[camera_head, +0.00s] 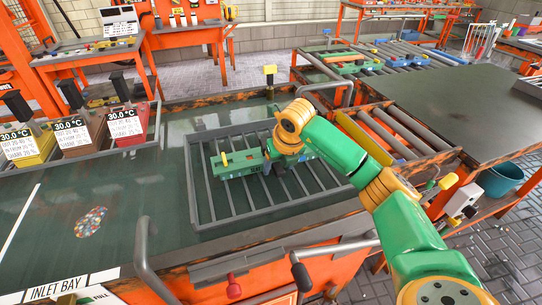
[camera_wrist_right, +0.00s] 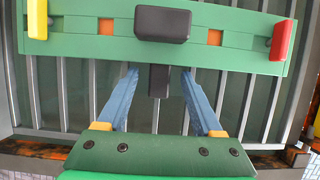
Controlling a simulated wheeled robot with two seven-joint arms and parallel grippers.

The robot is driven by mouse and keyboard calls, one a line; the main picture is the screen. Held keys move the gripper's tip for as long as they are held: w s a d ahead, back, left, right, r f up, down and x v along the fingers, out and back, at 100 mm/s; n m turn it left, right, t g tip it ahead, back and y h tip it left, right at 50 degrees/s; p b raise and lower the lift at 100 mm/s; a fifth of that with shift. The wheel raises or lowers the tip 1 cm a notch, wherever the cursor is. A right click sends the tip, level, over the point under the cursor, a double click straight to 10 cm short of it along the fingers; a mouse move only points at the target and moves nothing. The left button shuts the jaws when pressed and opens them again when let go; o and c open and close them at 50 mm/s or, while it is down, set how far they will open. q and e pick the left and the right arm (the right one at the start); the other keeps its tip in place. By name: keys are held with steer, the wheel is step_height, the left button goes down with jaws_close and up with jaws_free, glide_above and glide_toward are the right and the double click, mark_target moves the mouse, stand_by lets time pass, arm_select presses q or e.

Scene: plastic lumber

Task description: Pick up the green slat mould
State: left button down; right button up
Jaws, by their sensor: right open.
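The green slat mould (camera_head: 236,163) lies in a grey slatted tray (camera_head: 203,205) on the dark bench. In the right wrist view the mould (camera_wrist_right: 85,45) spans the top of the picture, with a black block at its middle, orange patches, and a yellow and a red end piece. My right gripper (camera_wrist_right: 159,72) is open. Its two blue fingers reach towards the mould's near edge, one on each side of a dark stub below the black block. Contact cannot be told. In the head view my right arm hides part of the mould. My left gripper is not in view.
Yellow, brown and red bins (camera_head: 133,127) with temperature labels stand at the left. A patch of coloured flakes (camera_head: 90,222) lies on the bench. A roller section (camera_head: 400,130) and a dark table (camera_head: 465,105) are at the right. The tray's near right part is empty.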

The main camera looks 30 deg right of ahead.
jaws_close()
steer(key=shift+w+r, duration=0.1)
steer(key=shift+r, duration=0.05)
stand_by(1.2)
